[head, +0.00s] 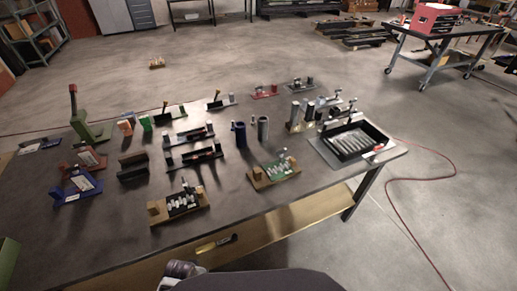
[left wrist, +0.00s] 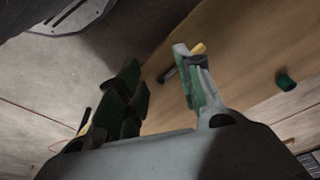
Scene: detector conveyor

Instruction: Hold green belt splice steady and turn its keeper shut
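A green plate on a tan base (head: 275,172) with pale ribbed pieces and a small upright post sits near the table's front edge, right of centre; it may be the green belt splice. A green block with a tall red-tipped lever (head: 88,128) stands at the table's left; I cannot tell which is the splice. Its keeper is too small to make out. My left gripper (left wrist: 158,66) shows in the left wrist view with its fingers spread apart and nothing clearly between them. Neither gripper shows in the head view, where part of my arm (head: 185,269) appears at the bottom.
The dark table (head: 110,215) is crowded with several small fixtures. A similar tan-based fixture (head: 180,205) stands left of the green plate, a black tray (head: 355,140) at the right end. A wooden shelf (head: 250,232) lies below. A small green cylinder (left wrist: 286,82) shows in the wrist view.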

